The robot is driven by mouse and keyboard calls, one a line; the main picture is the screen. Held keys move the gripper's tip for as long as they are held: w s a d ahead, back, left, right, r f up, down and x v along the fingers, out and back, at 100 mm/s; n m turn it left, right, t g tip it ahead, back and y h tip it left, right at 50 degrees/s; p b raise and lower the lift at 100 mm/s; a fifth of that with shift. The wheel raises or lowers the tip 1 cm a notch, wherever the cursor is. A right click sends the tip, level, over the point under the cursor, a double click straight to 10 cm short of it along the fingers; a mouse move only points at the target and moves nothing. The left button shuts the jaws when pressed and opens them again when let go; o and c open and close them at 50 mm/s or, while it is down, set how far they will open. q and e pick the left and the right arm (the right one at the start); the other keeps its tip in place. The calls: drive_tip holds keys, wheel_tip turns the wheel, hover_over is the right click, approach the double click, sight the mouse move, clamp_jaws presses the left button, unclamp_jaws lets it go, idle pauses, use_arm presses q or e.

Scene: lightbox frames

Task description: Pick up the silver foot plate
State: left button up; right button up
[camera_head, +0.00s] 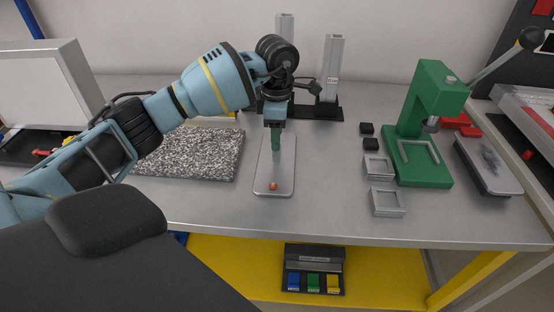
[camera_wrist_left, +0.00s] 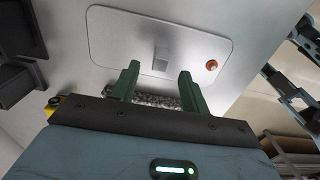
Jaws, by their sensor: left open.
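The silver foot plate (camera_head: 280,179) is a flat rounded rectangle lying on the bench in the middle of the head view. An orange-red knob (camera_head: 273,186) sits near its front end. In the left wrist view the plate (camera_wrist_left: 118,38) fills the top, with a small grey square piece (camera_wrist_left: 161,57) near its middle and the knob (camera_wrist_left: 211,65) at its right end. My left gripper (camera_head: 275,149) points down over the plate with green fingers. In the wrist view its fingers (camera_wrist_left: 158,76) are apart with nothing clearly between them. Whether they touch the plate I cannot tell.
A speckled mat (camera_head: 195,157) lies left of the plate. A black base with silver posts (camera_head: 332,70) stands behind. A green press (camera_head: 420,165), small silver frames (camera_head: 388,202) and black blocks (camera_head: 370,144) are to the right. The bench front is clear.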

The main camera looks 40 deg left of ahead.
sight(277, 154)
use_arm(q)
drive_tip(key=shift+f, duration=2.55)
clamp_jaws()
